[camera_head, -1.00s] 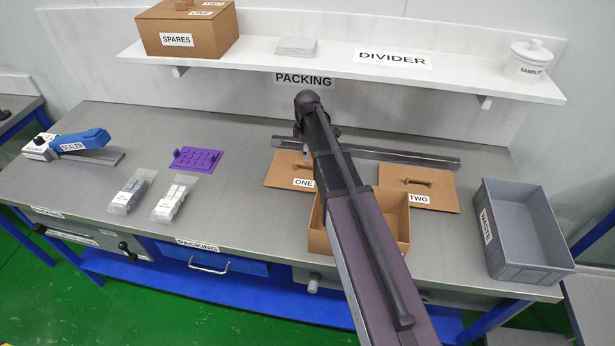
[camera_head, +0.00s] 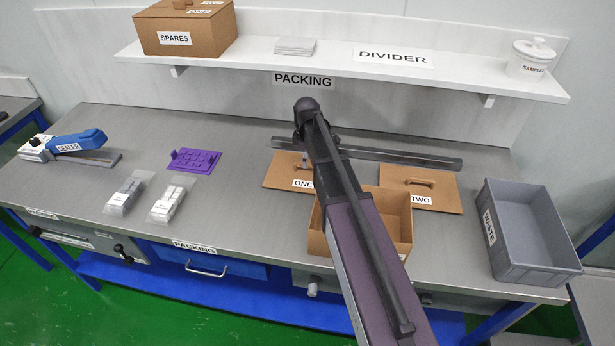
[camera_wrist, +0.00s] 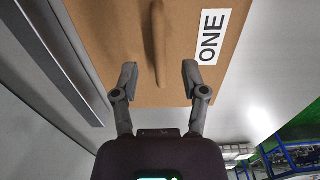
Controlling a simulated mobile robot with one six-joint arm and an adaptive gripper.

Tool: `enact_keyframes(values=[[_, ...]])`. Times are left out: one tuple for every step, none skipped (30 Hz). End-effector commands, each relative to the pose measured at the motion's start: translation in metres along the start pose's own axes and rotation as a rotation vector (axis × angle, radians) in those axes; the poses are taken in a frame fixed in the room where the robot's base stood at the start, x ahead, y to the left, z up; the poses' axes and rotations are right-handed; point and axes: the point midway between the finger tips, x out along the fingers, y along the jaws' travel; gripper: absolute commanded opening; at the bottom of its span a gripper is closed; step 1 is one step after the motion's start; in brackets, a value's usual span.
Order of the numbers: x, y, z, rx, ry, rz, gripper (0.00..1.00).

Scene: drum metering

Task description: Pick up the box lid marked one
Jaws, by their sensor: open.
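The box lid marked ONE (camera_head: 280,172) is a flat brown panel lying on the bench, left of the open brown box (camera_head: 397,215). In the wrist view the lid (camera_wrist: 110,35) fills the upper middle, with its ONE label at the right and its raised handle (camera_wrist: 158,45) running down the middle. My gripper (camera_wrist: 159,80) is open and empty. Its two fingertips stand either side of the line of the handle, near the handle's lower end. In the head view my arm hides part of the lid and box. I cannot tell the gripper's height above the lid.
The lid marked TWO (camera_head: 430,190) lies to the right, with the grey WASTE bin (camera_head: 525,235) beyond it. A dark metal bar (camera_head: 400,158) lies behind the lids. A purple tray (camera_head: 194,160) and two bagged packs (camera_head: 168,200) lie left; bench between is clear.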

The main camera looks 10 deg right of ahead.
Motion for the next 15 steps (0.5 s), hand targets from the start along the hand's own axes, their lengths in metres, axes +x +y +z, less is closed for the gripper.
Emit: enact_keyframes(values=[[0.008, -0.001, 0.000, 0.000, 0.000, 0.000, 0.57], [0.011, -0.001, 0.000, 0.000, 0.000, 0.000, 0.57], [0.013, -0.001, 0.000, 0.000, 0.000, 0.000, 0.57], [0.016, -0.002, 0.000, 0.000, 0.000, 0.000, 0.57], [0.018, -0.001, 0.000, 0.000, 0.000, 0.000, 0.57], [0.021, -0.001, 0.000, 0.000, 0.000, 0.000, 0.57], [0.023, -0.001, 0.000, 0.000, 0.000, 0.000, 0.57], [0.025, -0.001, 0.000, 0.000, 0.000, 0.000, 0.57], [0.027, -0.001, 0.000, 0.000, 0.000, 0.000, 0.57], [0.028, -0.001, 0.000, -0.001, 0.000, 0.000, 0.57], [0.030, -0.001, 0.000, -0.001, 0.000, 0.000, 0.57], [0.031, -0.001, 0.000, -0.001, 0.000, 0.000, 0.57], [0.032, -0.001, 0.000, -0.001, 0.000, 0.000, 0.57], [0.032, -0.001, 0.000, -0.001, 0.000, 0.000, 0.57], [0.033, -0.001, 0.000, -0.001, 0.000, 0.000, 0.57]])
